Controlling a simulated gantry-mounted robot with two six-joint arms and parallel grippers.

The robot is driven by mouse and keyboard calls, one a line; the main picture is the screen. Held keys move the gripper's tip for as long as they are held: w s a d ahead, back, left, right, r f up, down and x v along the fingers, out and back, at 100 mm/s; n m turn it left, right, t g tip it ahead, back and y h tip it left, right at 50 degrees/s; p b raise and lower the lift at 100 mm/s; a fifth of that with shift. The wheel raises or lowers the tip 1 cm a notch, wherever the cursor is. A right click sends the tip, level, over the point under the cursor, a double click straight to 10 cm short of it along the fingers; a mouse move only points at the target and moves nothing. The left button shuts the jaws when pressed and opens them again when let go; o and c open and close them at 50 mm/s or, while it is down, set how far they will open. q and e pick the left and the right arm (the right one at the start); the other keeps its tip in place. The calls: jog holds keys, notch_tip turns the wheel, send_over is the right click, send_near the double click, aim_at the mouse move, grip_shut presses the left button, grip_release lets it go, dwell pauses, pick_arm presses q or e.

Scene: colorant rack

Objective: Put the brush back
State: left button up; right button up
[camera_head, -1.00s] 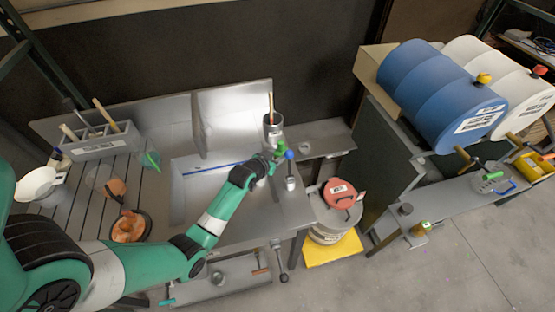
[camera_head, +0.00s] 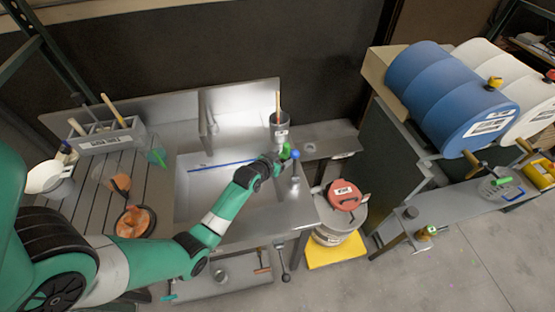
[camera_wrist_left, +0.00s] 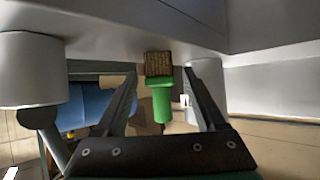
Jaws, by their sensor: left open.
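In the left wrist view the brush (camera_wrist_left: 161,101) shows between my fingers, bristles at the far end. My left gripper (camera_head: 280,157) is open around the handle; in the left wrist view (camera_wrist_left: 160,76) a gap shows on both sides of it. Whether a finger touches is unclear. A metal cup (camera_head: 279,131) holding a wooden-handled tool stands behind it. A grey divided rack (camera_head: 105,142) with wooden handles stands at the back left. My right gripper is not in view.
The blue-knobbed post (camera_head: 295,155) stands close to my left gripper. The sink basin (camera_head: 215,185) lies left of it. A bucket with a red lid (camera_head: 344,195) stands on the right below. Blue drum (camera_head: 445,95) is farther right. A slatted drainboard is left.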

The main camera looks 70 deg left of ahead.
pick_arm(q)
jog(key=p+v, duration=0.3)
jog(key=v, duration=0.9)
jog(key=shift+p, duration=0.4)
